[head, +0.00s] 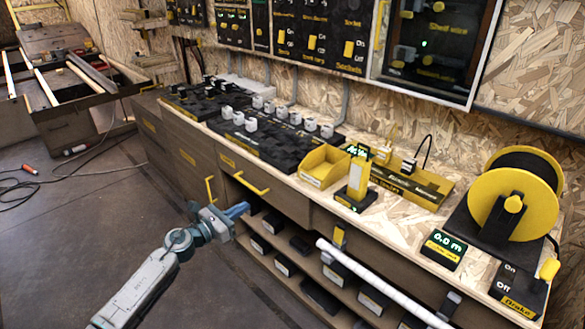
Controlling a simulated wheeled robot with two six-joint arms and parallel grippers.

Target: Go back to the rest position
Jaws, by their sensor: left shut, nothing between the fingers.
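My left gripper (238,211) shows in the head view, on an arm that comes in from the bottom left. It is shut and empty, with its blue fingers together. It hangs in front of the workbench's drawer fronts, below the yellow drawer handle (251,184). From this angle I cannot tell whether it touches the bench. My right gripper is not in view.
The workbench (402,233) runs along the wall, holding a yellow bin (323,167), black panels with white blocks and a yellow cable reel (512,203). A white tube (383,285) crosses in front of the lower shelf. Floor (90,230) at left is mostly clear, with a cable.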

